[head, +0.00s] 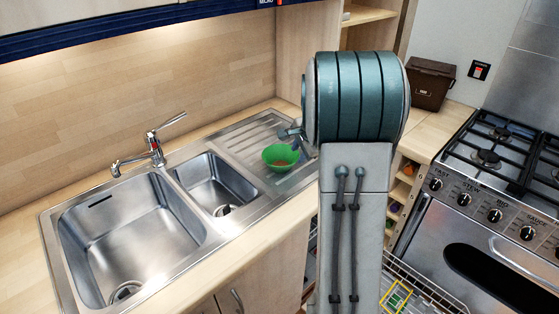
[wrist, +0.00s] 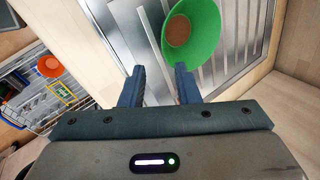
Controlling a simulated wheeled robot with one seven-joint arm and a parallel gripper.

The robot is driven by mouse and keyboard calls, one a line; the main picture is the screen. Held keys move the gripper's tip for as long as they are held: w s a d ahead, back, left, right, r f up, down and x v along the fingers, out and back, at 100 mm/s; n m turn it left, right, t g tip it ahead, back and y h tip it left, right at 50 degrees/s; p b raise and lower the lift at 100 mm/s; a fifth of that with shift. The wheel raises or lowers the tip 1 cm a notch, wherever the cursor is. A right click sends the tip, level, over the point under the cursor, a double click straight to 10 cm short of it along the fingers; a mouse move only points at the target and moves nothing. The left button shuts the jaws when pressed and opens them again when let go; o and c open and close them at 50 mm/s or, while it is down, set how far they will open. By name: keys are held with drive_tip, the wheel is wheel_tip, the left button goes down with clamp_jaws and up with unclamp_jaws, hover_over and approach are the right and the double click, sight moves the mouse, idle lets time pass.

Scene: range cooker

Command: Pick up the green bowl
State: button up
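The green bowl (head: 281,157) sits upright on the ribbed steel drainer right of the sink in the head view. Its inside shows a reddish-brown round patch. In the wrist view the bowl (wrist: 192,33) lies just beyond my fingertips, nearer the right finger. My gripper (wrist: 160,72) is open, with a clear gap between its two blue fingers and nothing in it. In the head view my gripper (head: 296,137) is partly hidden behind my arm, close to the bowl's right rim. I cannot tell whether a finger touches the bowl.
The steel sink (head: 130,240) has two basins and a tap (head: 153,148). An open dishwasher rack (wrist: 62,95) with an orange bowl (wrist: 49,66) lies below the counter. A cooker (head: 490,190) and a brown box (head: 431,84) stand at right.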

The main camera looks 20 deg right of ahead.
sight(289, 166)
drive_tip(key=x, duration=0.7)
drive_tip(key=shift+a, duration=0.1)
drive_tip(key=shift+p+x, duration=0.95)
drive_tip(key=shift+x, duration=1.55)
drive_tip(key=shift+w+r, duration=0.1)
drive_tip(key=shift+w, duration=0.1)
clamp_jaws()
